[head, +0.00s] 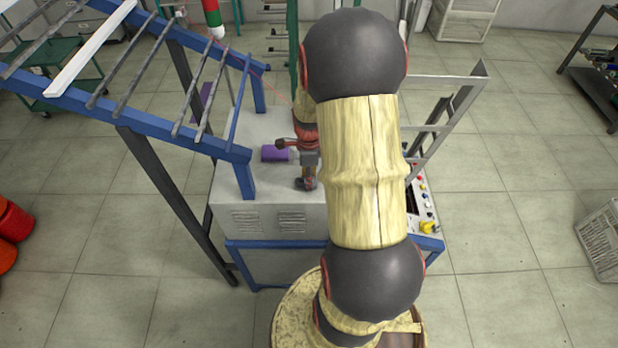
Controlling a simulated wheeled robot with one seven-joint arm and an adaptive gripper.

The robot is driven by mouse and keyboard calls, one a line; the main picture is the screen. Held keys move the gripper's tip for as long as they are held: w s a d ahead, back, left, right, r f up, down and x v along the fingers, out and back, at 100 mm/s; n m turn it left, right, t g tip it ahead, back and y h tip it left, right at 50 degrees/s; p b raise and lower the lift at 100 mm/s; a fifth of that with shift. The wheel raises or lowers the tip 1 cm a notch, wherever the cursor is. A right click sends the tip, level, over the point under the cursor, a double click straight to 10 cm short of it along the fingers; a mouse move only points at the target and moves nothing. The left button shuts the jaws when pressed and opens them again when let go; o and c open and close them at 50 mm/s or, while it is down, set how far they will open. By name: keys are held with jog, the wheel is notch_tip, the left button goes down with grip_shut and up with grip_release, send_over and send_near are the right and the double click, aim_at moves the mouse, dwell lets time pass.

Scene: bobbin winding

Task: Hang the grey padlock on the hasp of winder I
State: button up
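A grey winder machine (228,205) with a blue frame stands in the middle of the head view. No number is readable on it. My gripper (306,185) is small and partly behind my arm, over the grey top of the machine. Whether its fingers are open or shut, or hold anything, is too small to tell. I cannot make out the grey padlock or a hasp. On the machine's right side a control panel (421,205) shows several buttons and a yellow knob (430,227). My arm hides the middle of the machine.
A purple block (274,154) lies on the machine top, left of my gripper. A blue rack with grey bars (150,110) rises at the left. A grey metal frame (440,125) stands at the right. Red drums (14,222) and a light crate (600,240) flank open tiled floor.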

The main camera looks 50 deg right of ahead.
jog(key=shift+c, duration=1)
jog(key=shift+r, duration=0.1)
notch_tip(320, 180, up, 5)
jog(key=p, duration=0.3)
jog(key=shift+p, duration=0.35)
